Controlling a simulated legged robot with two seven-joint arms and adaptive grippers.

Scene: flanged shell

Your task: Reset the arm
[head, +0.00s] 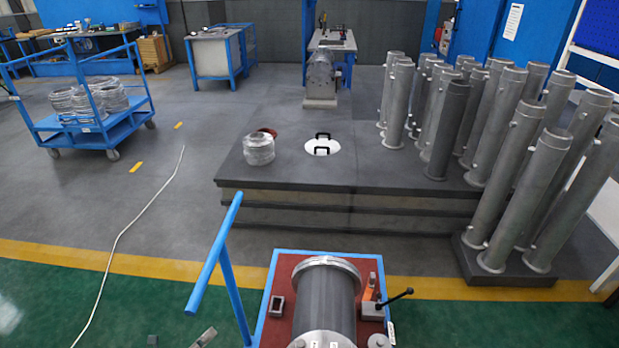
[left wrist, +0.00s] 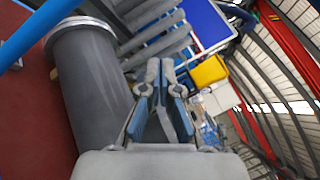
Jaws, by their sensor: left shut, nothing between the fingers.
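A large grey flanged shell (head: 326,300) lies on a red-topped stand with a blue frame (head: 283,268) at the bottom of the head view. In the left wrist view the shell (left wrist: 92,100) fills the left side. Only a small part of my left gripper (head: 204,336) shows at the bottom edge of the head view, left of the stand. In the left wrist view my left gripper (left wrist: 161,68) is shut and empty, apart from the shell and to its right. My right gripper is not in view.
A blue handle bar (head: 215,255) rises left of the stand. A lever (head: 395,299) is at its right. A dark platform (head: 300,177) with several upright grey tubes (head: 520,170) stands behind. A blue cart (head: 110,118) is at the left. A white cable (head: 122,238) crosses open floor.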

